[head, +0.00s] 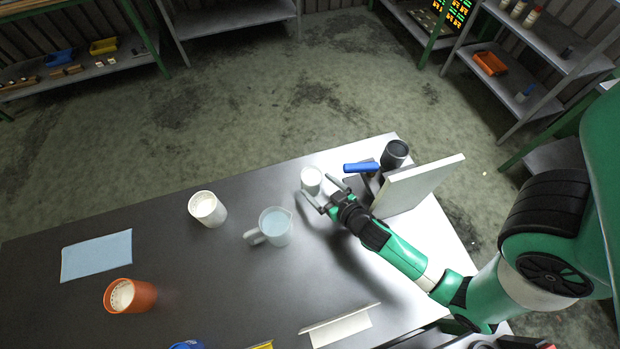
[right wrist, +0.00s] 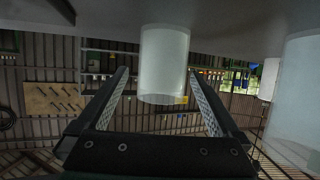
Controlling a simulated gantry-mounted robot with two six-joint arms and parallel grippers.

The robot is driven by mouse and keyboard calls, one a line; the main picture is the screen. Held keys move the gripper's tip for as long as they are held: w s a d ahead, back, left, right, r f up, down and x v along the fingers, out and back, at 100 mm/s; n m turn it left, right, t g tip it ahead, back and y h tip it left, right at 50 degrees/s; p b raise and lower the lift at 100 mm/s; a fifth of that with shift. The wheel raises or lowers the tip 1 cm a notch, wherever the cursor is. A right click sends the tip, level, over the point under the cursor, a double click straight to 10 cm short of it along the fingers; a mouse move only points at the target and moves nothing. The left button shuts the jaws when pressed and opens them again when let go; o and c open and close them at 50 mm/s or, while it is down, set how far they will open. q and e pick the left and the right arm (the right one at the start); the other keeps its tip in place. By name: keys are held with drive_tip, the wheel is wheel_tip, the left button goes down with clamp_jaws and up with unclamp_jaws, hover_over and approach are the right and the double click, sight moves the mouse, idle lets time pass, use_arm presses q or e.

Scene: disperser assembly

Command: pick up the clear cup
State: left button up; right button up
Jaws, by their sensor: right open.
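The clear cup (head: 311,178) is a small, pale, translucent cup on the table, left of the grey board. My right gripper (head: 315,187) is open, with its fingers pointing at the cup and their tips close to either side of it. In the right wrist view the cup (right wrist: 163,65) appears between the two open fingers (right wrist: 163,75), with a visible gap on each side. I cannot tell how far the tips reach past it. My left gripper is not in view.
A clear jug (head: 275,227) holding bluish liquid stands left of my right gripper, with a white cup (head: 207,209) beyond. An orange cup (head: 130,296) and blue sheet (head: 97,255) are farther left. A dark cup (head: 395,154), blue-handled item (head: 361,167) and upright board (head: 418,187) stand to the right.

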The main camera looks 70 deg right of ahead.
sight(306, 175)
drive_tip(key=shift+x, duration=0.9)
drive_tip(key=x, duration=0.5)
drive_tip(key=shift+w, duration=0.2)
drive_tip(key=shift+a, duration=0.1)
drive_tip(key=shift+c, duration=0.3)
drive_tip(key=shift+r, duration=0.1)
clamp_jaws()
drive_tip(key=shift+r, duration=0.2)
